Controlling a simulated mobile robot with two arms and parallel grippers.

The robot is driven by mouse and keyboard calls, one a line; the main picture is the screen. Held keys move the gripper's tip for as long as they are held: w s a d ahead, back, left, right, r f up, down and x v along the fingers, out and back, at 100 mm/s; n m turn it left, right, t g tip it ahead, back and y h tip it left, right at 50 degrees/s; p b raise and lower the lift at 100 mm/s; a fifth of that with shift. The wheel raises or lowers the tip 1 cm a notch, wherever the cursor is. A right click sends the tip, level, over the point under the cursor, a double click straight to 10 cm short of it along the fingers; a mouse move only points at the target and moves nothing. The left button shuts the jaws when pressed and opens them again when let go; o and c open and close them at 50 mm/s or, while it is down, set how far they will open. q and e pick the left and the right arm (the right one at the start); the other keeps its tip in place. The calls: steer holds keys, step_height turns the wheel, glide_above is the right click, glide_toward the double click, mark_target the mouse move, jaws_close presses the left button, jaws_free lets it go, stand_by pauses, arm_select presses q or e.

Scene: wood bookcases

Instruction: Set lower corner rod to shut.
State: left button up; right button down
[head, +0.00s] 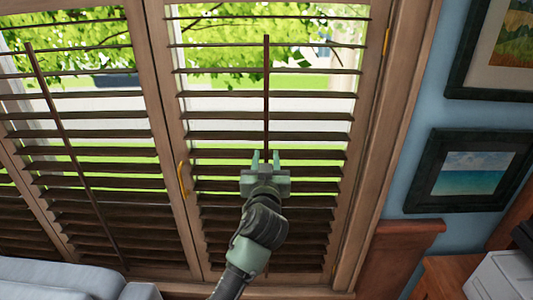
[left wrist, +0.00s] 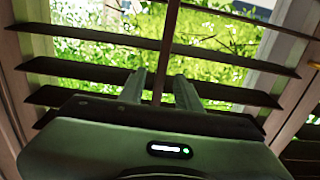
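The corner rod (head: 266,95) is a thin dark vertical tilt rod on the right shutter panel, with dark slats (head: 315,134) tilted open so the greenery outside shows between them. My left gripper (head: 265,157) is in front of the lower middle of this panel, its two fingers pointing up on either side of the rod. In the left wrist view the rod (left wrist: 168,45) runs down between the two separated fingers (left wrist: 160,88). The fingers look open; contact with the rod cannot be told. My right gripper is not in view.
Another shutter panel with its own rod (head: 62,130) is to the left. A yellow handle (head: 183,180) is on the frame between panels. A grey sofa (head: 70,280) is at lower left, a wooden piece (head: 400,255) and a white box (head: 502,277) at lower right.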

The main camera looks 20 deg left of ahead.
arm_select(q)
steer(key=shift+w+a, duration=0.1)
steer(key=shift+w, duration=0.15)
jaws_close()
stand_by(1.4)
